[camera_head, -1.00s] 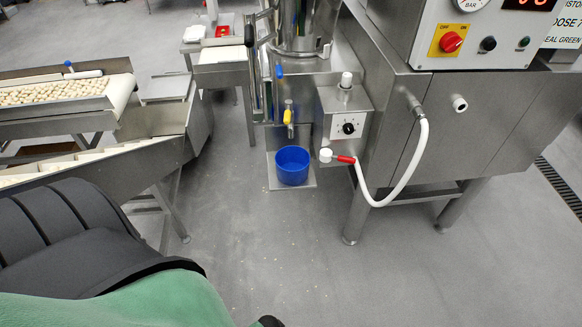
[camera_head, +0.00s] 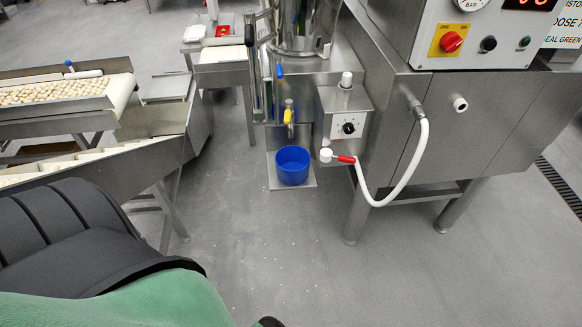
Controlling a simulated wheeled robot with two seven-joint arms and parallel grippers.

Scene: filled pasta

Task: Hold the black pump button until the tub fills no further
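The blue tub (camera_head: 293,167) stands upright on a low metal plate, below a small tap with a yellow handle (camera_head: 288,117). Its inside looks blue; I cannot make out any contents. A round black button (camera_head: 488,44) is on the grey control panel at the upper right, beside a red rotary switch on a yellow plate (camera_head: 451,41). Nothing touches the button. Neither of my grippers can be made out in this view.
A white hose (camera_head: 413,172) with a red-handled nozzle hangs at the machine front. A small box (camera_head: 345,110) carries a black dial. A conveyor with pasta (camera_head: 55,93) is at the left. The floor (camera_head: 270,250) in front is open.

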